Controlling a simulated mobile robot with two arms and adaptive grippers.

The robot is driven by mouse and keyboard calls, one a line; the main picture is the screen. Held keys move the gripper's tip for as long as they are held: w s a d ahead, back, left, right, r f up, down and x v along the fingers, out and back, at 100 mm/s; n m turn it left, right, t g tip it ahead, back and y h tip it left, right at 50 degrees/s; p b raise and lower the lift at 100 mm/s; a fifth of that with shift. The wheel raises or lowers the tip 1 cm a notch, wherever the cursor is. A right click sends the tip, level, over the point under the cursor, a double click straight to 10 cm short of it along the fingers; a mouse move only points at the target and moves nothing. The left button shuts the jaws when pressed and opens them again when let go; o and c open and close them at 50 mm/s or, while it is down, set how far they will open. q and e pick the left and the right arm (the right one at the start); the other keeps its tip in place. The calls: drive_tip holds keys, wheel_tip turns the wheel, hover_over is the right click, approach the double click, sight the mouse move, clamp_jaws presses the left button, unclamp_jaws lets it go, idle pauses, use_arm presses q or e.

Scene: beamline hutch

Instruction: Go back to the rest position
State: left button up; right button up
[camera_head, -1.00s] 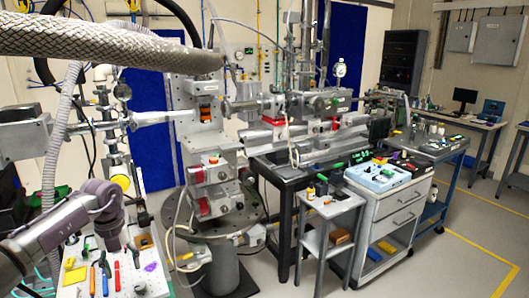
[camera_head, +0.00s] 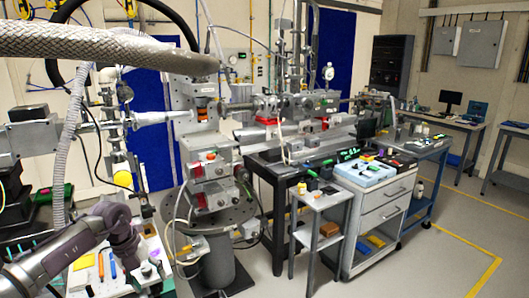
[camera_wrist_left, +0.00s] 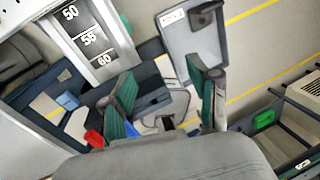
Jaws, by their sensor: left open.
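My left arm comes in from the lower left of the head view, its wrist (camera_head: 122,240) bent down over the white pegboard table. The jaws are hard to make out there. In the left wrist view my left gripper (camera_wrist_left: 163,82) shows its two green-padded fingers standing well apart. Nothing is between the pads; floor and furniture show far behind. My right gripper is not in view.
The white table (camera_head: 75,277) holding several small tools is below my left wrist. A round-based beamline stand (camera_head: 212,215), a small grey cart (camera_head: 318,203) and a drawer cabinet (camera_head: 375,215) stand to the right. Open floor (camera_head: 430,265) lies at lower right.

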use_arm(q)
drive_tip(key=s+d+m+t+h, duration=0.2)
drive_tip(key=d+h, duration=0.6)
drive_tip(key=d, duration=1.3)
drive_tip(key=s+d+r+n+t+h, duration=0.3)
drive_tip(key=d+r+t+h, duration=0.15)
drive_tip(key=d, duration=0.35)
drive_tip(key=s+a+r+n+t+y, duration=0.2)
drive_tip(key=a+n+t+y, duration=0.8)
drive_tip(key=n, duration=0.8)
drive_tip(key=s+a+f+n+g+y, duration=0.3)
drive_tip(key=s+a+f+n+y, duration=0.25)
drive_tip(key=f+n, duration=0.2)
drive_tip(key=s+a+f+n+g, duration=0.15)
drive_tip(key=s+f+g, duration=0.35)
drive_tip(key=s, duration=0.7)
drive_tip(key=s+a+f+n+g, duration=0.15)
drive_tip(key=s+f+g, duration=0.45)
drive_tip(key=s, duration=0.6)
wheel_tip(320, 180, down, 25)
drive_tip(key=s+g, duration=0.1)
drive_tip(key=s+a+f, duration=0.2)
drive_tip(key=s+f, duration=0.6)
drive_tip(key=s+a+f+g, duration=0.1)
drive_tip(key=s+f, duration=0.8)
drive_tip(key=shift+s+a+f+m+h, duration=0.15)
drive_tip(key=shift+s+a+m+h, duration=0.15)
drive_tip(key=shift+a+m, duration=0.15)
